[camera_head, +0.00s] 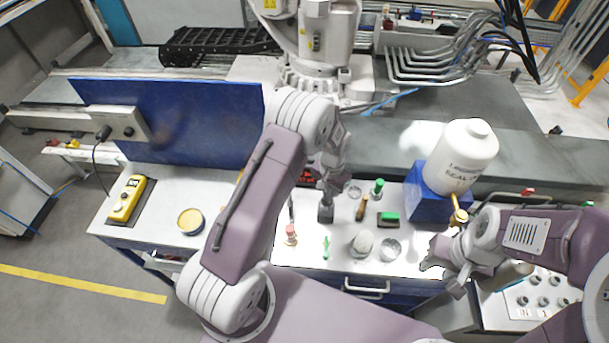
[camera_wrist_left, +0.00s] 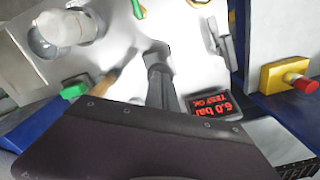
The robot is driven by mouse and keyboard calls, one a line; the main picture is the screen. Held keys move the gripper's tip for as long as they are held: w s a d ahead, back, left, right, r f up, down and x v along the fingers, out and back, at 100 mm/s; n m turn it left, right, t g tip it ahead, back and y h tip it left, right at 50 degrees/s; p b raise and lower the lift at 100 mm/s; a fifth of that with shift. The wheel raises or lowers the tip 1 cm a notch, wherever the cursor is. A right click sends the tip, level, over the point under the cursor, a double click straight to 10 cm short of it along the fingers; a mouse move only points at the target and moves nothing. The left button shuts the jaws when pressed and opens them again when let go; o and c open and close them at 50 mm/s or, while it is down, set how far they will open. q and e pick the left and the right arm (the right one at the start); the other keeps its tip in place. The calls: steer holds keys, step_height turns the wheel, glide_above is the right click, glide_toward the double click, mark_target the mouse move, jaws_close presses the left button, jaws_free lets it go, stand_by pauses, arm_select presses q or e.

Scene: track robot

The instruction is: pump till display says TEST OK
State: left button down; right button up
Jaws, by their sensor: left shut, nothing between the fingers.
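The dark display (camera_wrist_left: 213,103) in the left wrist view shows red text reading "6.0 bar TEST OK". It lies on the bench beside my left gripper; in the head view my left arm largely hides that spot. My left gripper (camera_head: 326,205) points down over the white bench top, fingers together and empty; its dark fingers also show in the left wrist view (camera_wrist_left: 157,75). I cannot make out a pump lever clearly, nor whether the fingers touch one. My right gripper (camera_head: 442,275) hangs at the bench's right front, its fingers apart and empty.
A white sealant bottle (camera_head: 462,158) stands on a blue block (camera_head: 428,205). A yellow box with a red button (camera_wrist_left: 290,78) is close by.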

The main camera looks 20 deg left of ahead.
arm_select(q)
step_height(320, 180, up, 6)
steer(key=p, duration=0.4)
steer(key=shift+r+p, duration=0.1)
steer(key=shift+p, duration=0.3)
